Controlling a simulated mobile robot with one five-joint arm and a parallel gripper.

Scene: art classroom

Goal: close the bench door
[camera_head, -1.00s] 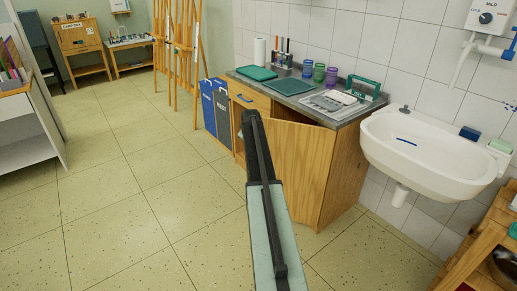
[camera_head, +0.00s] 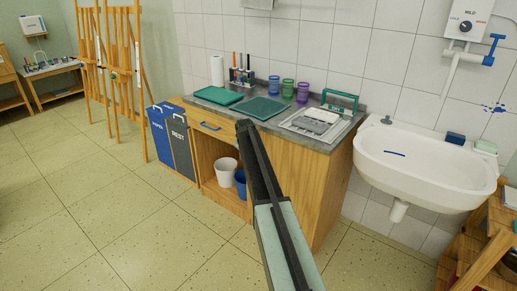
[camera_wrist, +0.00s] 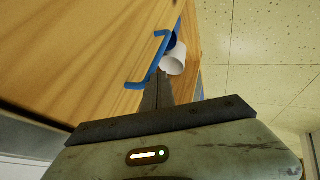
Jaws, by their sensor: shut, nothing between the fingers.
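The wooden bench (camera_head: 325,185) stands against the tiled wall under a grey worktop. Its front compartment is open left of my arm, with a white bucket (camera_head: 226,170) and a blue bucket (camera_head: 240,184) inside. The wooden door (camera_head: 286,165) is partly hidden behind my arm; its exact angle cannot be told. My gripper (camera_head: 243,127) is shut and empty, in front of the bench. In the wrist view, its fingertips (camera_wrist: 160,84) are close to a wooden face (camera_wrist: 90,60) with a blue handle (camera_wrist: 150,62); contact is unclear. The white bucket shows beyond it (camera_wrist: 174,62).
Blue and grey bins (camera_head: 170,140) stand left of the bench, and wooden easels (camera_head: 125,65) beyond them. A white sink (camera_head: 425,165) hangs right of the bench. A wooden shelf (camera_head: 490,235) is at the lower right. The tiled floor (camera_head: 110,220) at left is clear.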

